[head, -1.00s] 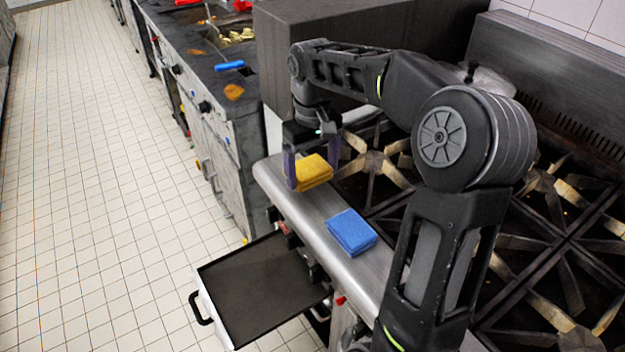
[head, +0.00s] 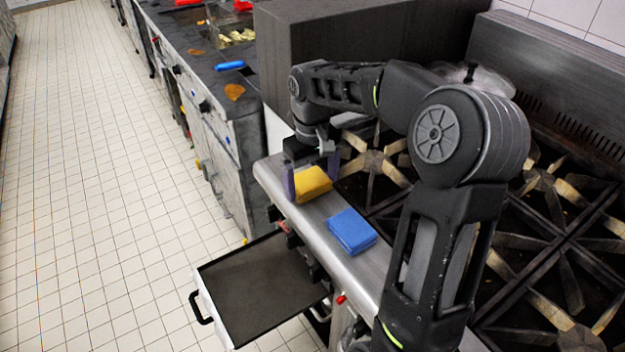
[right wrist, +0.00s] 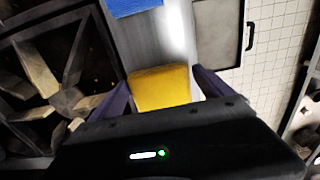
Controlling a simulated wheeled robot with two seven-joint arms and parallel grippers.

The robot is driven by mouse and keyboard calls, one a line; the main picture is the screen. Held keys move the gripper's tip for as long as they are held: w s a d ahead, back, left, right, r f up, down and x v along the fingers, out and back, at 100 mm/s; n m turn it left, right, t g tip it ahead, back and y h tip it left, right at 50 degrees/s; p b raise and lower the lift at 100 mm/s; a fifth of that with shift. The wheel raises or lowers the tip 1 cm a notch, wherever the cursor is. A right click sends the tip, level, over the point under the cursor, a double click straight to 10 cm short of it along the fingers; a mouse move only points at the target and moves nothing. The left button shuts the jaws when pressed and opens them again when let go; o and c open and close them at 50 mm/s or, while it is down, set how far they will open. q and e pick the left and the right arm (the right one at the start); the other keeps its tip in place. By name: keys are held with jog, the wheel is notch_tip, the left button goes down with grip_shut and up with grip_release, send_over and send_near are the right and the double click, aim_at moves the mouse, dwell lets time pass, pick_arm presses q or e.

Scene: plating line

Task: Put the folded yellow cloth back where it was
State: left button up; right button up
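The folded yellow cloth (head: 312,184) is between the two fingers of my right gripper (head: 311,178), at the steel front ledge (head: 335,205) of the stove. In the right wrist view the cloth (right wrist: 160,90) fills the space between the fingertips (right wrist: 161,80), with a finger along each side. The gripper looks shut on it. I cannot tell whether the cloth touches the ledge or is just above it. A folded blue cloth (head: 352,231) lies on the ledge nearer to me, apart from the yellow one. My left gripper is not in view.
An open drawer (head: 255,290) sticks out below the ledge. Stove grates (head: 375,165) lie right of the ledge. A dark box-like block (head: 340,60) stands behind the gripper. A counter with a blue-handled item (head: 229,66) is farther back. The tiled floor (head: 90,200) is clear.

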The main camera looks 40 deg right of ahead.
aim_at(313, 184)
jog(key=shift+o, duration=0.2)
jog(key=shift+s+f, duration=0.2)
jog(key=shift+f, duration=0.2)
jog(key=shift+r, duration=0.2)
jog(key=shift+w+d+r, duration=0.1)
jog(key=shift+r, duration=0.2)
notch_tip(313, 184, up, 7)
jog(key=shift+w+p, duration=0.1)
jog(key=shift+p, duration=0.25)
notch_tip(313, 184, up, 5)
jog(key=p, duration=0.3)
jog(key=shift+f, duration=0.1)
